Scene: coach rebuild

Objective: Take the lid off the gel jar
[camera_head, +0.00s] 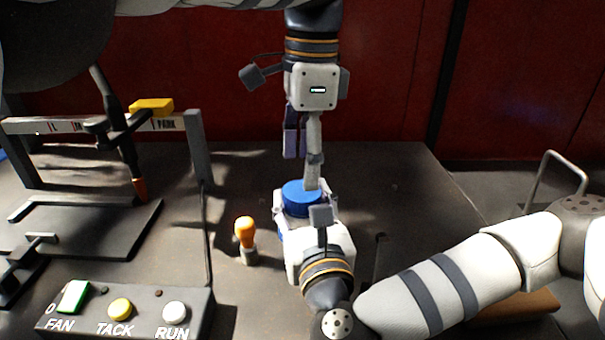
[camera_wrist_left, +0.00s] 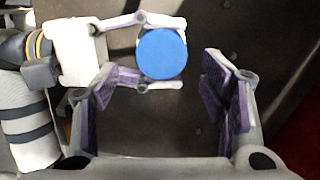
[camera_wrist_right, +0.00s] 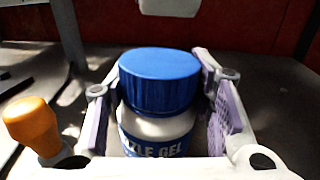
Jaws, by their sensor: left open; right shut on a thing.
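The gel jar is a white jar with a blue lid (camera_head: 302,198), which sits on top of it. In the right wrist view, the jar body (camera_wrist_right: 158,128) shows part of a "GEL" label under the blue lid (camera_wrist_right: 160,78). My right gripper (camera_head: 305,222) is shut around the jar body, with a finger on each side below the lid. My left gripper (camera_head: 304,160) points down from above, open and empty. The far jar side is hidden.
An orange-topped peg (camera_head: 245,235) stands left of the jar; it also shows in the right wrist view (camera_wrist_right: 32,125). A button box (camera_head: 125,318) marked FAN, TACK and RUN is at the front left. A metal frame with a yellow handle (camera_head: 151,105) stands at the left.

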